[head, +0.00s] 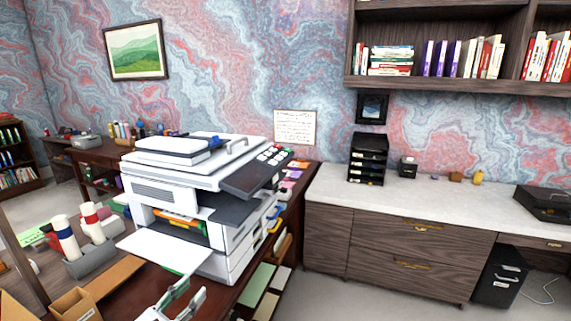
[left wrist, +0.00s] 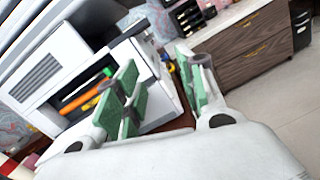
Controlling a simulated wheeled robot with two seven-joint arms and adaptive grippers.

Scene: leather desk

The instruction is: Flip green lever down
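A white printer (head: 190,195) stands on a brown desk. In its open front bay sits an orange and yellow part (head: 178,222), with a small green lever (head: 203,229) at its right end. In the left wrist view the orange part (left wrist: 84,98) shows in the bay, with a bit of the green lever (left wrist: 107,72) beside the finger. My left gripper (head: 187,297) is in front of and below the bay, apart from the lever. Its green-padded fingers (left wrist: 160,92) are spread with nothing between them. My right gripper is out of view.
A white output tray (head: 165,249) sticks out from the printer below the bay. White cylinders stand in a grey holder (head: 92,258) at left, near a cardboard box (head: 75,305). Drawers (head: 395,250) stand to the right. Open floor lies between.

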